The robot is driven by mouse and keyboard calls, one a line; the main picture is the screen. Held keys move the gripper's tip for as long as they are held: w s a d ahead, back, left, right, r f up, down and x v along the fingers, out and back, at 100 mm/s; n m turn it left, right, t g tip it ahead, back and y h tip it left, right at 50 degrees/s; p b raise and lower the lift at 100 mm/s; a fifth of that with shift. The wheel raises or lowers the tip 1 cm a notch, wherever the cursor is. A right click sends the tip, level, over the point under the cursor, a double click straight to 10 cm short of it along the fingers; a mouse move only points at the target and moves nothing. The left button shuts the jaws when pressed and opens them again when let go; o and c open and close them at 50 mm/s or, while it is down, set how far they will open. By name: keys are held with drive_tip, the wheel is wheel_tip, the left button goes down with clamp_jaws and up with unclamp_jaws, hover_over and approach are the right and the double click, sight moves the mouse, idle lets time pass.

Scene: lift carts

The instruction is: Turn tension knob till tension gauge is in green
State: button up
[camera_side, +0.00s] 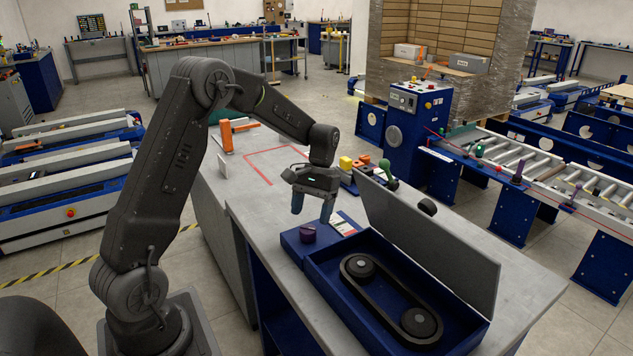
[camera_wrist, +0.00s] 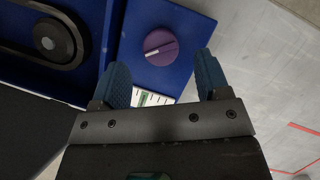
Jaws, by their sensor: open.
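The purple tension knob (camera_side: 307,233) sits on the blue box beside the belt compartment. My gripper (camera_side: 312,211) is open and empty, pointing down above the box. In the wrist view its blue fingertips (camera_wrist: 163,58) are spread on either side, with the knob just beyond them and apart from them. The tension gauge (camera_side: 344,225) is a white scale on the box. In the wrist view the gauge (camera_wrist: 152,98) shows a green patch and is partly hidden by my gripper; its reading cannot be told.
A black belt on two pulleys (camera_side: 418,322) lies in the blue case (camera_side: 450,315), whose grey lid (camera_side: 440,240) stands open at the right. Coloured objects (camera_side: 360,165) sit behind my gripper.

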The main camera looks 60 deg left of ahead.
drive_tip(key=v, duration=0.9)
drive_tip(key=shift+r, duration=0.15)
drive_tip(key=s+d+r+m+t+y, duration=0.1)
drive_tip(key=s+d+r+m+t, duration=0.2)
drive_tip(key=s+d, duration=0.4)
drive_tip(key=s+d+r+m+t+y, duration=0.1)
drive_tip(key=s+d+r+t, duration=0.2)
drive_tip(key=s+d+r, duration=0.4)
drive_tip(key=s+d+f+m+t, duration=0.1)
drive_tip(key=s+d+f+t, duration=0.2)
drive_tip(key=s, duration=0.4)
drive_tip(key=shift+s+d+f+m, duration=0.3)
drive_tip(key=shift+d+f+m, duration=0.15)
drive_tip(key=shift+d, duration=0.15)
drive_tip(key=shift+c, duration=0.2)
